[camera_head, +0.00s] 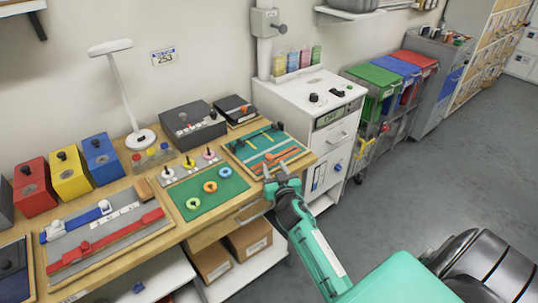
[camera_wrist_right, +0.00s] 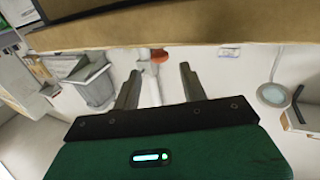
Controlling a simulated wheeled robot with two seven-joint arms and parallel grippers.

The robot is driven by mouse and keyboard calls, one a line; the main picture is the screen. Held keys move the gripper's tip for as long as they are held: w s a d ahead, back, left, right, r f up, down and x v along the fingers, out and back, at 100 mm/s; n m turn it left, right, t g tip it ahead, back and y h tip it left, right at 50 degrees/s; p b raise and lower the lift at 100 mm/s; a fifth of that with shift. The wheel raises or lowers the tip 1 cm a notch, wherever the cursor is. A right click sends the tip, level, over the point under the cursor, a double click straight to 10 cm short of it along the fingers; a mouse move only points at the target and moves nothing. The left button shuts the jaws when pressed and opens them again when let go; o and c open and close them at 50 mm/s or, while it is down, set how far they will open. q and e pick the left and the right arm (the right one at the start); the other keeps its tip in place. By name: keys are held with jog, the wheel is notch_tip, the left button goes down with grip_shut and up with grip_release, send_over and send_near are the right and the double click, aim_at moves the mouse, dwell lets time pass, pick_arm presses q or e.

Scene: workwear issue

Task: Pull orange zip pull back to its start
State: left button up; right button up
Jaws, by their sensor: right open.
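A teal board with a wooden rim (camera_head: 240,164) lies at the right end of the workbench. An orange strip (camera_head: 286,155) runs slantwise across its near part; I cannot clearly separate a zip pull from it. My right gripper (camera_head: 281,174) is at the board's near edge, close to the strip, and hides part of that edge. In the right wrist view the gripper (camera_wrist_right: 158,86) is open, its fingers apart. A small orange-red piece (camera_wrist_right: 159,55) shows beyond and between the fingertips; I cannot tell whether it is the pull. My left gripper is out of view.
A green mat with several rings (camera_head: 212,206) lies left of the board. A red strip (camera_head: 110,238) and blue strip (camera_head: 85,222) lie on a grey panel further left. A white cabinet (camera_head: 300,105) stands behind the board's right side. Open floor (camera_head: 440,150) is at the right.

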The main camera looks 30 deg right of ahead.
aim_at(270, 158)
jog(key=x, duration=0.6)
jog(key=shift+w+d, duration=0.1)
jog(key=shift+w, duration=0.25)
